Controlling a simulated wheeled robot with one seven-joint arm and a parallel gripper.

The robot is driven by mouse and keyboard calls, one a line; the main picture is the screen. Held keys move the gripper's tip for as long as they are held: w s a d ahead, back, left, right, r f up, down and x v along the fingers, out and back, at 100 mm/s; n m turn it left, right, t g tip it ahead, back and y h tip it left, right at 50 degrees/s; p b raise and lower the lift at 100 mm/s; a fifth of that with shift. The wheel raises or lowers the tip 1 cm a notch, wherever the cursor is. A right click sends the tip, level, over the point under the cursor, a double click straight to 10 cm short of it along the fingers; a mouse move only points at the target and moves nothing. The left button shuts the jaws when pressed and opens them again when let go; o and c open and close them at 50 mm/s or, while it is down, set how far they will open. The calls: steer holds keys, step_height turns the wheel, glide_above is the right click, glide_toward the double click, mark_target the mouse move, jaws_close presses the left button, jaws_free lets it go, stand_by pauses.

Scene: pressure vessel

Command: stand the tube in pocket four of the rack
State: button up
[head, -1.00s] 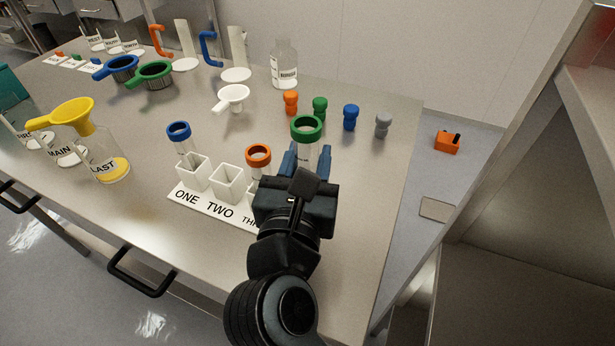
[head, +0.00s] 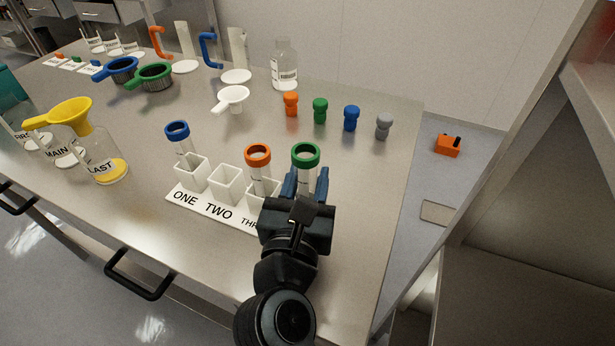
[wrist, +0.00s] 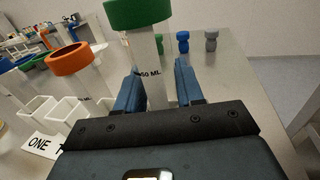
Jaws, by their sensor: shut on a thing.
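The clear tube with a green collar (head: 306,154) is upright between the blue fingers of my gripper (head: 306,180), which is shut on it. In the wrist view the green-collared tube (wrist: 152,55) stands between both fingers, with "50 ML" on its side. The white rack (head: 185,203) shows pockets labelled ONE and TWO and part of THREE. My gripper is at the rack's right end and hides pocket four. I cannot tell whether the tube's lower end is above or inside that pocket.
A blue-collared tube (head: 178,130) appears to stand in pocket one and an orange-collared tube (head: 258,156) in pocket three. Pocket two (head: 226,183) is empty. Orange, green, blue and grey stoppers (head: 384,126) stand behind, near the table's right edge.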

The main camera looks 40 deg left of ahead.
steer(key=shift+f, duration=0.3)
steer(key=o, duration=1)
steer(key=shift+r, duration=0.1)
steer(key=shift+r, duration=0.15)
steer(key=v, duration=0.8)
steer(key=r+v, duration=0.1)
steer(key=v, duration=0.3)
steer(key=shift+d+b, duration=0.1)
steer(key=shift+b, duration=0.3)
steer(key=shift+f, duration=0.1)
